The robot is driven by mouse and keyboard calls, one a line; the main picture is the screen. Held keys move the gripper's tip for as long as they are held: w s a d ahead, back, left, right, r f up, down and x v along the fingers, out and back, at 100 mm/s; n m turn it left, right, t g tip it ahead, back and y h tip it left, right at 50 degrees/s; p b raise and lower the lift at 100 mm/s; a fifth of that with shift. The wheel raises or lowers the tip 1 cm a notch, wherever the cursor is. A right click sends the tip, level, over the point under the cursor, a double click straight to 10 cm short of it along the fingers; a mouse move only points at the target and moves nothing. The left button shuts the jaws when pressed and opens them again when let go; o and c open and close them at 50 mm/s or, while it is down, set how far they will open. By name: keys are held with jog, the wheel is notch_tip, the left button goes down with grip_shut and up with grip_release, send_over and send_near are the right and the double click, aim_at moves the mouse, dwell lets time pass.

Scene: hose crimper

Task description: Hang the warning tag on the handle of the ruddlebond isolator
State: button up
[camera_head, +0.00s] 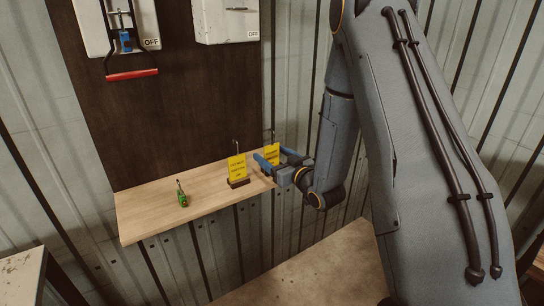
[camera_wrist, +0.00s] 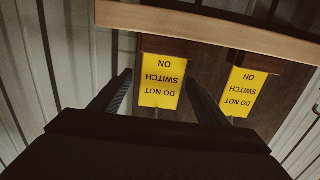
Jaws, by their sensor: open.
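Two yellow warning tags with black text stand near the right end of a wooden shelf, one at the left (camera_head: 237,168) and one at the right (camera_head: 271,151). My open gripper (camera_head: 270,163) is at the right tag. In the wrist view that tag (camera_wrist: 161,85) appears upside down between my open fingers (camera_wrist: 158,80), with no grip on it visible. The other tag (camera_wrist: 240,92) is to its right there. An isolator (camera_head: 92,28) with a red-gripped handle (camera_head: 132,75) is at the upper left, marked OFF. No isolator name is readable.
A second white box (camera_head: 225,25) marked OFF hangs right of the isolator on the dark board (camera_head: 180,110). A small green object (camera_head: 182,198) stands on the shelf (camera_head: 145,225). The shelf edge (camera_wrist: 220,32) crosses the top of the wrist view. Corrugated wall surrounds the board.

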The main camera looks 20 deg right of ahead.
aim_at(265, 151)
jog(key=p+x, duration=0.1)
jog(key=x, duration=0.3)
jog(key=shift+w+a+f, duration=0.15)
jog(key=shift+w+f, duration=0.05)
jog(key=c, duration=1.1)
